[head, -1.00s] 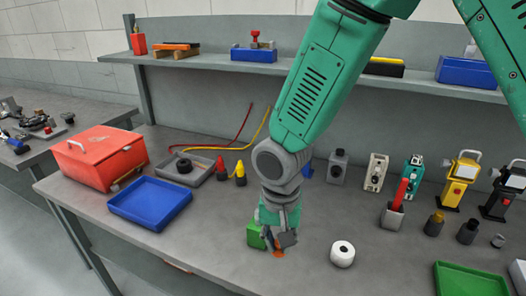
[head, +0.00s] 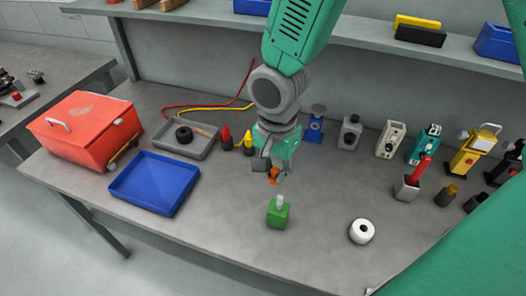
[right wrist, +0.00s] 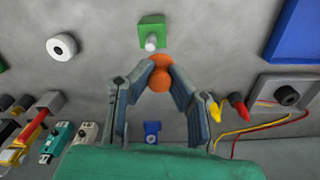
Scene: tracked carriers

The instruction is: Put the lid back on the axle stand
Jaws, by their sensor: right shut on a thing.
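The axle stand appears to be the green block (head: 278,214) with a pale upright post on top. It stands upright on the bench, and its post is bare. The right wrist view shows it too (right wrist: 151,30), just beyond my fingertips. My right gripper (head: 271,172) is shut on an orange, rounded, two-bulged piece (right wrist: 160,76), which looks like the lid. The fingers pinch it from both sides. In the head view the gripper holds it behind and above the green block, apart from it. My left gripper is not in view.
A white roll (head: 362,232) stands right of the green block. A blue tray (head: 125,190), a red toolbox (head: 80,140) and a grey tray (head: 207,150) lie to the left. Several small devices line the back right. The bench around the green block is clear.

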